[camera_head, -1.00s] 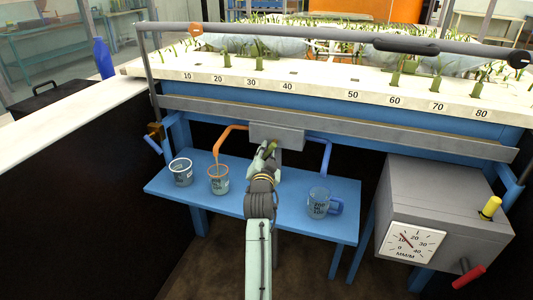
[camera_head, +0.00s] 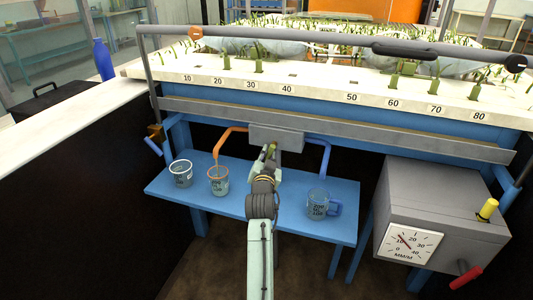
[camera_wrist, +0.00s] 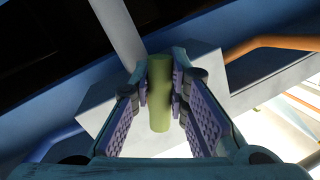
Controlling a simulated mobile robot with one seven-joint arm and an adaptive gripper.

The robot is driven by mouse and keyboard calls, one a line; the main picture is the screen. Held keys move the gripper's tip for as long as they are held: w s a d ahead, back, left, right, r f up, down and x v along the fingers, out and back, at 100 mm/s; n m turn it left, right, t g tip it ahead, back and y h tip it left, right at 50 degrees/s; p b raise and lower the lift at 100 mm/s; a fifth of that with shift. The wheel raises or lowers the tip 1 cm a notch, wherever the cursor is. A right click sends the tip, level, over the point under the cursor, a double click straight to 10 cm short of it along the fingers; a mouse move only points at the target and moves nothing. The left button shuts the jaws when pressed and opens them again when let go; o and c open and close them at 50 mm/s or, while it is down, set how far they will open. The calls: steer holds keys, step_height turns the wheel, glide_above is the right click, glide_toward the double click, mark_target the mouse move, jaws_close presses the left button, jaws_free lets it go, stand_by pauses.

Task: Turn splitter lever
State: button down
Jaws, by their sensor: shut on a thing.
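The splitter is a grey box (camera_head: 277,137) under the flume's front edge, with an orange pipe (camera_head: 231,131) on its left and a blue pipe (camera_head: 326,158) on its right. Its lever is a short olive-green cylinder (camera_wrist: 160,92), standing between my finger pads in the wrist view. My gripper (camera_head: 267,155) is just below the box in the head view, and its jaws (camera_wrist: 162,100) are shut on the lever. In the head view the fingers partly hide the lever. The grey box (camera_wrist: 190,75) also shows behind the lever in the wrist view.
A blue bench (camera_head: 285,222) stands below with a white-rimmed cup (camera_head: 181,175), an orange-rimmed cup (camera_head: 218,182) under the orange pipe and a blue jug (camera_head: 318,205). A grey box with a dial (camera_head: 409,243) stands at the right. The numbered flume edge (camera_head: 320,91) is above.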

steer(key=shift+s+d+n+g+p, duration=0.1)
steer(key=shift+d+n+g+p, duration=0.2)
steer(key=shift+n+p, duration=0.45)
steer(key=shift+s+d+n+g+p, duration=0.1)
steer(key=shift+d+n+g+p, duration=0.2)
steer(key=shift+n, duration=0.85)
steer(key=shift+f, duration=0.1)
steer(key=c, duration=1.5)
jaws_free()
steer(key=shift+c, duration=0.2)
steer(key=shift+s, duration=0.1)
steer(key=s+a+r, duration=0.1)
steer(key=s, duration=1)
steer(key=shift+s+a+r, duration=0.2)
steer(key=shift+s+r, duration=0.1)
steer(key=shift+s, duration=0.05)
